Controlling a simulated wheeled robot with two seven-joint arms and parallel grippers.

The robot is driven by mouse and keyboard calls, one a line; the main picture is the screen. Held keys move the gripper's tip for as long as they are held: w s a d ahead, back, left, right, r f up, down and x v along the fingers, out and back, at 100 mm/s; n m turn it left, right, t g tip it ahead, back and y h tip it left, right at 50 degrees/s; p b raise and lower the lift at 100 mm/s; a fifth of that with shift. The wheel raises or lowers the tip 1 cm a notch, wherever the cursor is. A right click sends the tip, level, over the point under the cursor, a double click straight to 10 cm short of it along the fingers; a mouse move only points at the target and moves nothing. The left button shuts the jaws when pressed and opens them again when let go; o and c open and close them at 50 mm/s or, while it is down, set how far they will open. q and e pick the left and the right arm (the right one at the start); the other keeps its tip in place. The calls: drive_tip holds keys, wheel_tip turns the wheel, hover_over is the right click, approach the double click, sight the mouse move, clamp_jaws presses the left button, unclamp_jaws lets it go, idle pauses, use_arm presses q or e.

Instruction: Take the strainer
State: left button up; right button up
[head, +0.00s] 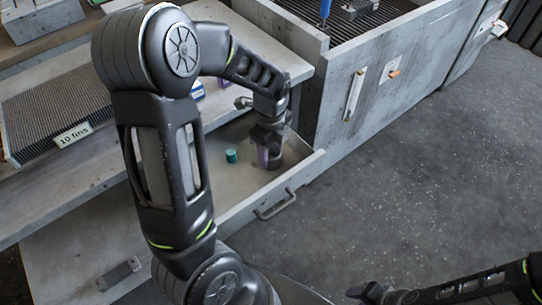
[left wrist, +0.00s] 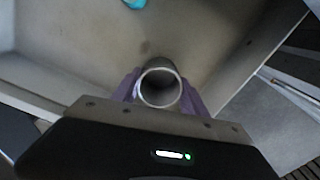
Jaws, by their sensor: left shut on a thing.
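My left gripper (head: 268,158) reaches down into an open drawer (head: 240,208). In the left wrist view its purple fingers stand on both sides of a grey hollow cylinder, which I take as the strainer (left wrist: 160,104), and are shut on it. Its round open end faces the camera. In the head view the strainer is hidden by the gripper and arm. I cannot tell whether it touches the drawer floor. My right gripper (head: 376,294) is low at the bottom edge of the head view, away from the drawer; its jaws are not clear.
A small teal cylinder (head: 231,156) stands in the drawer left of my left gripper; it also shows in the left wrist view (left wrist: 135,3). The drawer's handle (head: 275,204) juts out in front. A tall grey housing (head: 345,100) stands right of the drawer. The floor (head: 420,180) is clear.

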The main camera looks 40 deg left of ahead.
sight(271, 151)
use_arm(q)
drive_tip(key=c, duration=0.5)
drive_tip(key=shift+r, duration=0.1)
wheel_tip(271, 151, up, 10)
drive_tip(key=shift+f, duration=0.1)
idle(0.8)
